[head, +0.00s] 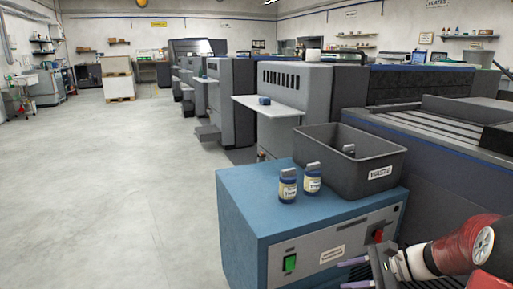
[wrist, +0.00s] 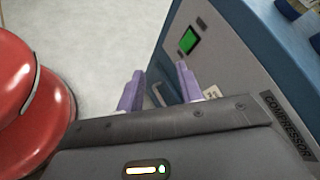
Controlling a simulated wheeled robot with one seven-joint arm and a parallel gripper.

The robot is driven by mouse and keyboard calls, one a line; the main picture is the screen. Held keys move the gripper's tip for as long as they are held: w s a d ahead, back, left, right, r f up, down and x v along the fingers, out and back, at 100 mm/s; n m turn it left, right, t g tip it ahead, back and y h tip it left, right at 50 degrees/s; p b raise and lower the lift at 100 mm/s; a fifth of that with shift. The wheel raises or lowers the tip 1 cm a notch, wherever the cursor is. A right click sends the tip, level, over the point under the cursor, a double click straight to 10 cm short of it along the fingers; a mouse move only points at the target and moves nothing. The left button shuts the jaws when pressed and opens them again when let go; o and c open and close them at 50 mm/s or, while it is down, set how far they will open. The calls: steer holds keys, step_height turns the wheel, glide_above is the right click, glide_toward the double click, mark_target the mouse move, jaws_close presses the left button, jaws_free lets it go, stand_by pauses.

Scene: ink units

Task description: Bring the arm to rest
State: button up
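My gripper (head: 352,274) is at the lower right of the head view, low in front of the blue compressor (head: 240,222). Its purple fingers also show in the wrist view (wrist: 159,88). They stand apart with nothing held between them. Part of my red and white arm shows at the right edge of the head view. In the wrist view the fingers are before the compressor's grey front panel, near its green switch (wrist: 188,40). I cannot tell how close they are to the panel.
A grey-topped item (head: 349,150) shows inside the bin. Grey press units (head: 290,95) fill the right side. Open floor (head: 100,190) lies to the left.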

steer(key=s+a+r+n+h+p, duration=0.1)
steer(key=s+a+r+n+h, duration=0.3)
steer(key=s, duration=0.6)
steer(key=s+a+r+n+t+h+p, duration=0.1)
steer(key=s+a+r+n+h+p, duration=0.1)
steer(key=s+a+r+n+h, duration=0.2)
steer(key=s+r+n+h, duration=0.3)
steer(key=s+r+n, duration=0.1)
steer(key=s+n, duration=0.2)
steer(key=shift+s+a+r+n+t+h+p, duration=0.2)
steer(key=shift+s+r+n+t+h+p, duration=0.15)
steer(key=shift+n, duration=0.25)
steer(key=shift+w, duration=0.1)
steer(key=shift+c, duration=0.5)
